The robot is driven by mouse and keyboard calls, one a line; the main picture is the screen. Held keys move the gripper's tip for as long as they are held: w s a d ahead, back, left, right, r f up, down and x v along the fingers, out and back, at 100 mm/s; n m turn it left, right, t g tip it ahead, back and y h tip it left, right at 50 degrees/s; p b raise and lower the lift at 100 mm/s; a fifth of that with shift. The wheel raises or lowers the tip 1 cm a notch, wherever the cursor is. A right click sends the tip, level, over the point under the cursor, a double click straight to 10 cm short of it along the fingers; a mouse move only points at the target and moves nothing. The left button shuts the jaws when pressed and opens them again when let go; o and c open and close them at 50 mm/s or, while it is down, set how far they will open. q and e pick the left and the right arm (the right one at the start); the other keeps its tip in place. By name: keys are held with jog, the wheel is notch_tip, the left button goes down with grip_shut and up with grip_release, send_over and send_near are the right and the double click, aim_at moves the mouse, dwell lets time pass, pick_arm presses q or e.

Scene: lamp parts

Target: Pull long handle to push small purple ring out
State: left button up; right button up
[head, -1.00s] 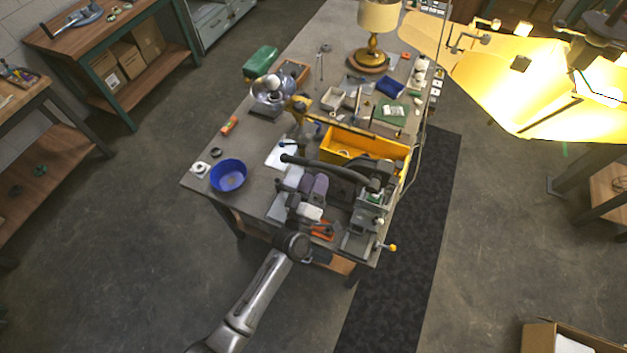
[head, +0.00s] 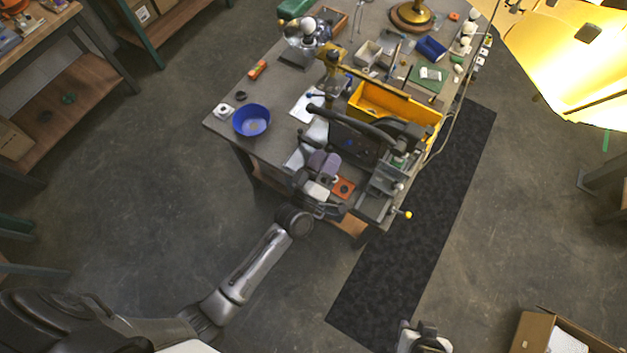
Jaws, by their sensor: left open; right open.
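A bench press with a long black handle (head: 345,120) stands at the near right of the workbench. The handle slants down to the right toward the press head. My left gripper (head: 324,163) is open, just below and in front of the handle's left half, apparently not touching it. A red-orange plate (head: 343,188) with a dark round spot lies to the right of my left gripper. I cannot make out a small purple ring. My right gripper (head: 422,334) is open and empty at the bottom edge, over the floor and well away from the bench; it is partly cut off.
A yellow bin (head: 432,116) stands behind the press. A blue bowl (head: 251,120) sits near the bench's left corner. A yellow-knobbed lever (head: 408,214) sticks out past the bench's right front. A cardboard box (head: 532,330) lies at the lower right; floor in front is clear.

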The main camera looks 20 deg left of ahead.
pick_arm(q)
jog(key=b+v, duration=0.1)
jog(key=v, duration=0.5)
jog(key=shift+s+b, duration=0.3)
jog(key=shift+b, duration=0.05)
jog(key=shift+f, duration=0.1)
jog(key=s+d+f+m+g+h, duration=0.3)
jog(key=d+f+m+g+h, duration=0.2)
jog(key=f+m+g, duration=0.5)
jog(key=s+a+r+g+y+p, duration=0.1)
jog(key=s+a+r+g+y, duration=0.1)
jog(key=s+a, duration=0.5)
jog(key=s+a+r+g+y+p, duration=0.1)
jog(key=s+a+r+g+y, duration=0.2)
jog(key=s+a, duration=0.4)
jog(key=s+g+y, duration=0.1)
jog(key=s+g, duration=0.1)
jog(key=s, duration=0.1)
jog(key=shift+s+r+m+g+p, duration=0.2)
jog(key=shift+s+m+g+p, duration=0.05)
jog(key=shift+m+g+p, duration=0.15)
